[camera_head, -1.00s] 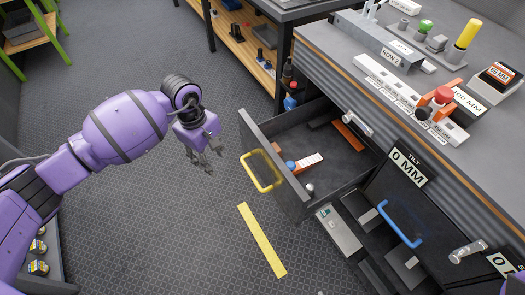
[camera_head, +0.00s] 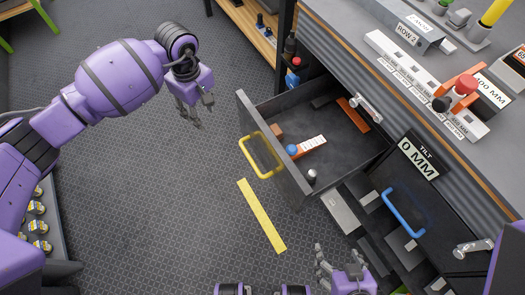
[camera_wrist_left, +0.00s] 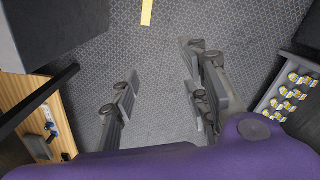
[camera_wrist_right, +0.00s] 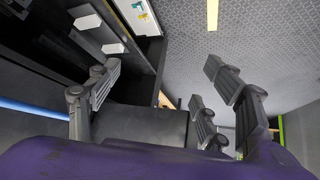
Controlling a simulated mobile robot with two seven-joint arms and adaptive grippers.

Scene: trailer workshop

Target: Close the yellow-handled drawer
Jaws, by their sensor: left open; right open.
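The yellow-handled drawer (camera_head: 272,170) stands pulled out from the workbench, with its yellow handle (camera_head: 262,155) on the front panel. Inside it lie an orange and white piece, a blue round piece and a few small parts. My left gripper (camera_head: 197,112) is open and empty, left of the handle and apart from it. My right gripper (camera_head: 335,272) is open and empty at the bottom of the head view, below the drawer. In the right wrist view its fingers (camera_wrist_right: 165,95) are spread with nothing between them.
A lower drawer with a blue handle (camera_head: 404,214) is beside the yellow-handled one. The workbench top (camera_head: 375,25) carries blocks and a red knob. A yellow strip (camera_head: 261,215) lies on the floor. The floor left of the drawer is clear.

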